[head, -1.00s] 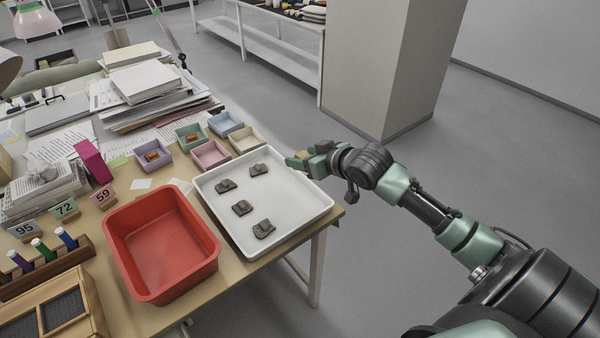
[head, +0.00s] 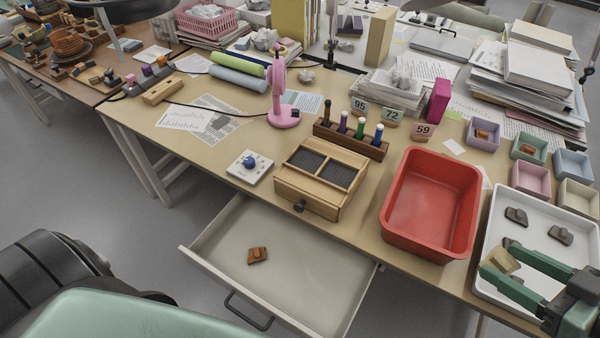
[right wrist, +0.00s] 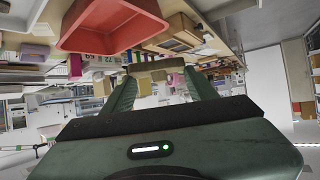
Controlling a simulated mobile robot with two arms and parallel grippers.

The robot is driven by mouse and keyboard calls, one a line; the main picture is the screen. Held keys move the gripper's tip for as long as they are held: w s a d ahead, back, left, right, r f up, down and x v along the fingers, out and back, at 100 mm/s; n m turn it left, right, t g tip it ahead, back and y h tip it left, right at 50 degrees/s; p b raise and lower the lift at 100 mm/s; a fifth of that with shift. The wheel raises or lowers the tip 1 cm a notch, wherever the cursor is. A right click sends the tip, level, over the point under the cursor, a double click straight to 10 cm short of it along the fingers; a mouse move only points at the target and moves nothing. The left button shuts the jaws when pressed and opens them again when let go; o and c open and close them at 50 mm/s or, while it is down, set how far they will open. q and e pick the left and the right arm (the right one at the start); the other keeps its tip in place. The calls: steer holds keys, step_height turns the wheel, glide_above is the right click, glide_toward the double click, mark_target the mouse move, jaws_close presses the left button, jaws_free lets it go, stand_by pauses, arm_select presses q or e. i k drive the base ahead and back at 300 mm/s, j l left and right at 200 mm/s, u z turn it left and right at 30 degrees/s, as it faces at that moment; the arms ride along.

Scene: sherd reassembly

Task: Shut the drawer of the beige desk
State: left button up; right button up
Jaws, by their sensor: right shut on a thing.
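The beige desk's drawer (head: 215,238) stands pulled well out below the front edge of the desktop (head: 230,177), in the head view. Its dark handle (head: 248,312) is on the drawer front. A reddish-brown sherd (head: 257,256) lies on the drawer floor. My right gripper (head: 498,262) is shut on a tan piece (head: 503,259) and appears in front of the white tray, right of the drawer. The right wrist view shows the tan piece (right wrist: 156,70) between the fingers. My left gripper is out of view.
A red bin (head: 432,205) and a wooden box (head: 322,178) with a round knob stand near the desk's front edge. The white tray (head: 490,205) holds grey sherds, partly hidden by my gripper. Floor shows left of the drawer.

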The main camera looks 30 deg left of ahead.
mark_target(302, 282)
steer(key=l+u, duration=0.15)
steer(key=u, duration=2.15)
steer(key=k+u, duration=0.4)
steer(key=k, duration=0.8)
